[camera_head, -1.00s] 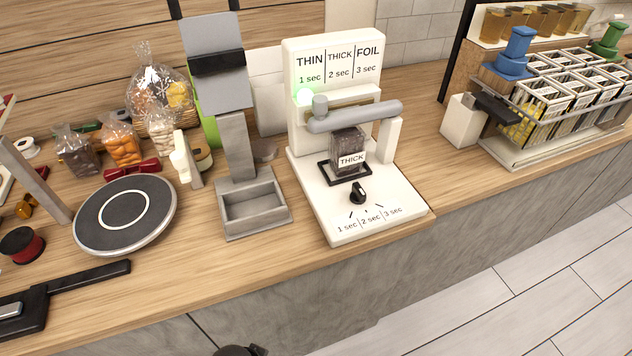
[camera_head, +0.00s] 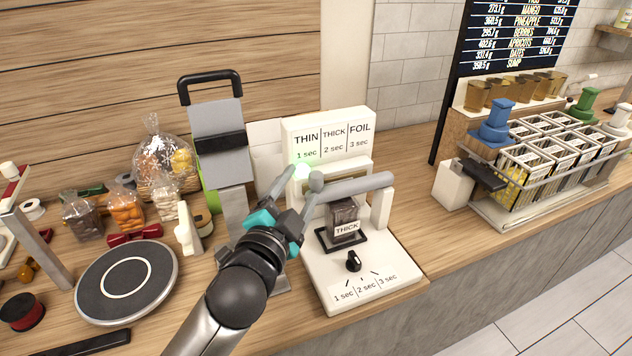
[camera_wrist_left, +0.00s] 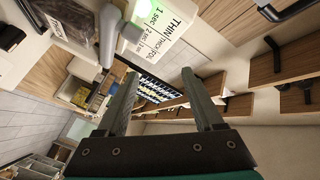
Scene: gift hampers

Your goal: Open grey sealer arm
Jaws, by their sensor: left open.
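The white sealer (camera_head: 375,262) stands on the counter with its labelled back panel upright and a green light lit. Its grey sealer arm (camera_head: 358,187) lies level across the front, above a dark pouch marked THICK (camera_head: 344,222), with a round grey knob (camera_head: 317,182) at its left end. My left gripper (camera_head: 300,188) is open at the arm's left end, its fingers beside the knob; I cannot tell whether they touch it. In the left wrist view the open fingers (camera_wrist_left: 158,85) have nothing between them, and the grey arm (camera_wrist_left: 108,38) shows at upper left. My right gripper is not in view.
A grey stand with a black handle (camera_head: 210,82) is close left of my gripper. A round dark plate (camera_head: 126,280) and filled bags (camera_head: 126,212) are further left. A rack of boxes (camera_head: 550,170) stands right, with bare counter (camera_head: 428,225) between it and the sealer.

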